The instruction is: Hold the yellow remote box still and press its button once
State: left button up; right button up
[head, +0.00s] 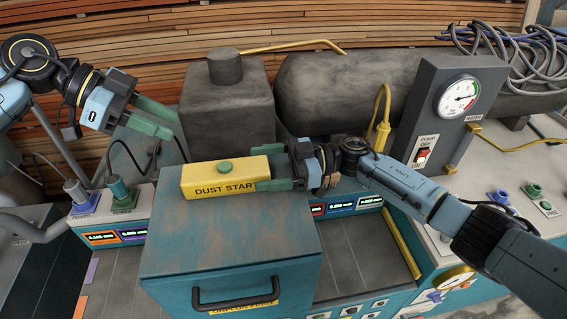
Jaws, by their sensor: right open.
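The yellow remote box (205,179), labelled "DUST STAR…" on its front, lies on top of the worn teal cabinet (190,240). Its round green button (225,167) is on the top face and uncovered. My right gripper (263,168) is at the box's right end, with its green fingers at the back and front of that end. It is open; whether a finger touches the box I cannot tell. My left gripper (172,126) is up and left of the box, apart from it.
A dark block-shaped tank (228,105) stands behind the box. A pump panel with a gauge and red switch (422,155) stands to the right.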

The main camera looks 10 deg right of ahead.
jog(key=shift+a, duration=0.2)
jog(key=c, duration=1.2)
pick_arm(q)
jog(key=shift+c, duration=0.5)
pick_arm(e)
jog(key=shift+c, duration=0.6)
pick_arm(q)
grip_shut()
